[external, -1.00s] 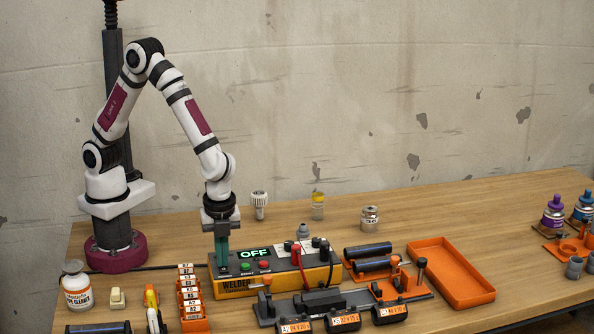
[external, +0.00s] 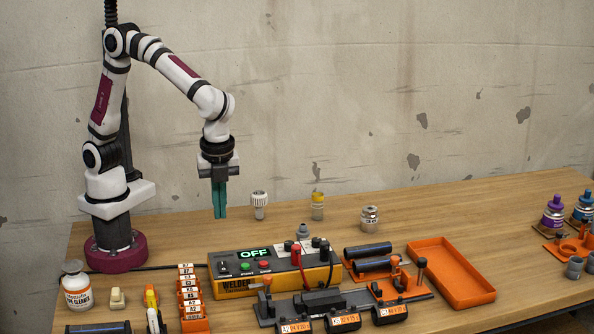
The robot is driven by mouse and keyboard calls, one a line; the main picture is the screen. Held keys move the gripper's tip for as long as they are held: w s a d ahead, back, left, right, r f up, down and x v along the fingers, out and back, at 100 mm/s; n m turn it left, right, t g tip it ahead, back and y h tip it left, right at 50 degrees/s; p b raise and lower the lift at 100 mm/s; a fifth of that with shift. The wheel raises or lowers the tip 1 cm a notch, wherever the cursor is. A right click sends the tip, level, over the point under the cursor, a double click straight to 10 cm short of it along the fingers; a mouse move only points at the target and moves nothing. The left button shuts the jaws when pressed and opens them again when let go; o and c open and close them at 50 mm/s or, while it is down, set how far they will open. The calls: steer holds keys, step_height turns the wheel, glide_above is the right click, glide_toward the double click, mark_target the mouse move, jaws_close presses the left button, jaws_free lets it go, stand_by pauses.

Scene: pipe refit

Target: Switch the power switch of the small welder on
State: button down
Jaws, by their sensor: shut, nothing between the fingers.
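The small welder (external: 238,285) is a yellow and black box in the middle of the table. Its display (external: 255,253) reads OFF. The power switch (external: 224,267) is a small dark rocker at the left of the top panel, beside a green and a red button; its position is too small to tell. My gripper (external: 220,216) is shut and empty. Its teal fingers point straight down, well above the left end of the welder and apart from it.
Red and black plugs (external: 296,254) stand up at the welder's right end. A clamp fixture (external: 322,301) lies in front, and an orange tray (external: 450,273) is to the right. An orange labelled rack (external: 190,300) and a white cleaner bottle (external: 77,288) stand left.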

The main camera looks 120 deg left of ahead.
mark_target(222, 263)
steer(key=shift+r, duration=0.5)
steer(key=shift+s+a, duration=0.45)
steer(key=shift+a, duration=0.05)
steer(key=shift+f, duration=0.1)
steer(key=f, duration=0.4)
steer(key=s+a+f, duration=0.1)
steer(key=f, duration=0.8)
steer(key=shift+s+a+f, duration=0.2)
steer(key=shift+f, duration=0.15)
steer(key=shift+f, duration=0.2)
